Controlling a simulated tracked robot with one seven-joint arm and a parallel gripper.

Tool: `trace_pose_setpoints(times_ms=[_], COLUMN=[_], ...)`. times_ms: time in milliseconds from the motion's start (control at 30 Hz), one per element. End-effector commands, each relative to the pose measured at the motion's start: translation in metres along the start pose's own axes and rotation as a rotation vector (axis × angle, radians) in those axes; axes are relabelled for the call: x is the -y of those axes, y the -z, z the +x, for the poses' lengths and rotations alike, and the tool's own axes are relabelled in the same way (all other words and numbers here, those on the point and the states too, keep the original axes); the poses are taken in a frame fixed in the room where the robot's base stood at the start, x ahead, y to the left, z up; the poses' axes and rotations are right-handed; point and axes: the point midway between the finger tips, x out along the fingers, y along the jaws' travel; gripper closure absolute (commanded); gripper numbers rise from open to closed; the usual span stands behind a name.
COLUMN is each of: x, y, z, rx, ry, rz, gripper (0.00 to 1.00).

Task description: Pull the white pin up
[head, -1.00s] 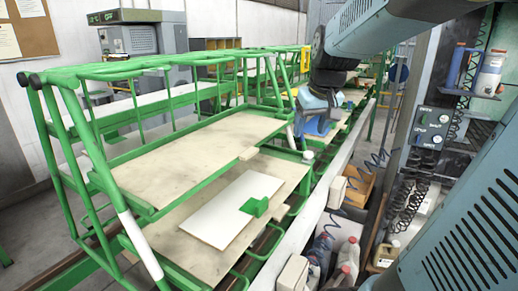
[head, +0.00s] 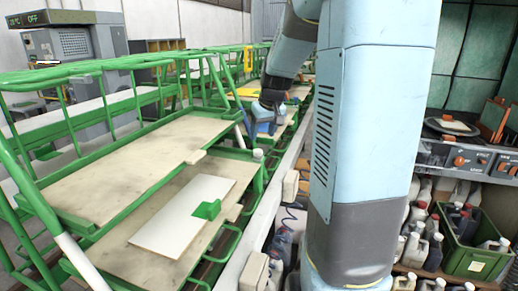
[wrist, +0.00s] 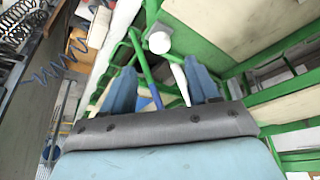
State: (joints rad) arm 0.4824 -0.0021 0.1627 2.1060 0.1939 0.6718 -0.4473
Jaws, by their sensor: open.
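A white round-topped piece (head: 257,154) stands at the right corner of the green rack (head: 150,139); it looks like the white pin. In the wrist view its round white top (wrist: 158,42) shows just beyond my fingertips, beside a green bar. A slanted white sleeve (head: 240,136) is close by and also shows in the wrist view (wrist: 180,80). My gripper (wrist: 161,70) is open, with two blue fingers apart and nothing held between them. In the head view my gripper (head: 264,118) is small, behind the rack corner. The lower part of the pin is hidden.
The rack carries beige boards and a white panel (head: 180,215) with a green tab. Bottles and a green crate (head: 470,240) fill shelves at the right. My arm covers the middle right of the head view. A coiled blue cable (wrist: 60,70) hangs at the wrist view's left.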

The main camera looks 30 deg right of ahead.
Motion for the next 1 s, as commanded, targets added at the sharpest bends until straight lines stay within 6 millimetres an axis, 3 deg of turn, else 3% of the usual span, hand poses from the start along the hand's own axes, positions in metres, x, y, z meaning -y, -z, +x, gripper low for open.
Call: trace_pose_setpoints(times_ms=[300,500,900,1000], x=[0.000,0.000,0.000,0.000], y=[-0.001,0.000,0.000,0.000], z=[0.055,0.075,0.081,0.081], rx=[0.003,0.002,0.000,0.000], ry=[0.001,0.001,0.000,0.000], rz=[0.001,0.001,0.000,0.001], gripper=[0.40,0.40,0.40,0.48])
